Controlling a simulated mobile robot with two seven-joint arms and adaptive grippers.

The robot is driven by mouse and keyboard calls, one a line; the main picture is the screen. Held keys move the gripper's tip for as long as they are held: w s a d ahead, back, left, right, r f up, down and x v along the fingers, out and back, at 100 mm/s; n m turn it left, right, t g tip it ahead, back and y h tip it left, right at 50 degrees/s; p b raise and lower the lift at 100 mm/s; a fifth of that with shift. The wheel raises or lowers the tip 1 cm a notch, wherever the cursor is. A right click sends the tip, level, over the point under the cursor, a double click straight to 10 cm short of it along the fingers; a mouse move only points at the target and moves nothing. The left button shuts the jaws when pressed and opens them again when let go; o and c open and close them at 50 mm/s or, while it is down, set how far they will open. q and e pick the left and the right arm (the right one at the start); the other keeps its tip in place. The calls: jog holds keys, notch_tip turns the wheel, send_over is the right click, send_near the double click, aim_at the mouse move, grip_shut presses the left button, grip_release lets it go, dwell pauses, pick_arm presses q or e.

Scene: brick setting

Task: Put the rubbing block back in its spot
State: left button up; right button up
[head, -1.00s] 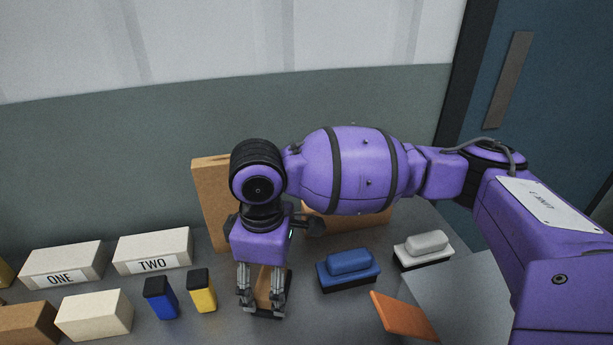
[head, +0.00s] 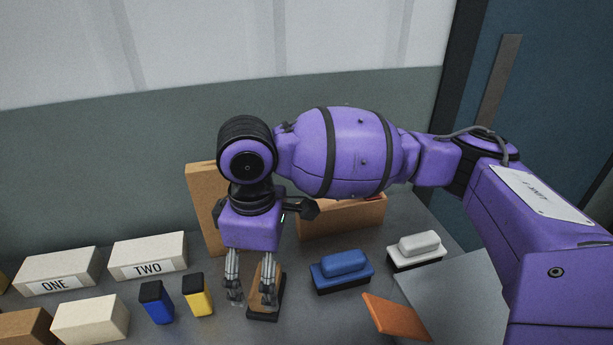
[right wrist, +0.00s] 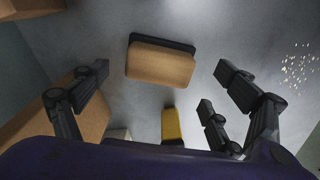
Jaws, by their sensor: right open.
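A wooden rubbing block (head: 255,288) with a black base stands on the grey table in the head view, partly hidden by a finger of my right gripper (head: 250,291). In the right wrist view the same block (right wrist: 160,64) lies tan side up, with clear space between it and the fingertips. My right gripper (right wrist: 158,92) is open and empty, above the block. Two similar blocks with black bases, one blue (head: 342,265) and one white (head: 418,244), stand to its right. My left gripper is out of view.
A blue-black piece (head: 156,303) and a yellow-black piece (head: 197,295) stand left of my gripper. Boxes marked ONE (head: 57,270) and TWO (head: 148,256) are further left. An orange slab (head: 396,318) lies at right. A tall brown board (head: 203,205) stands behind.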

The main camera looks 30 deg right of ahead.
notch_tip(320, 180, up, 8)
jog(key=p, duration=0.1)
dwell(0.5)
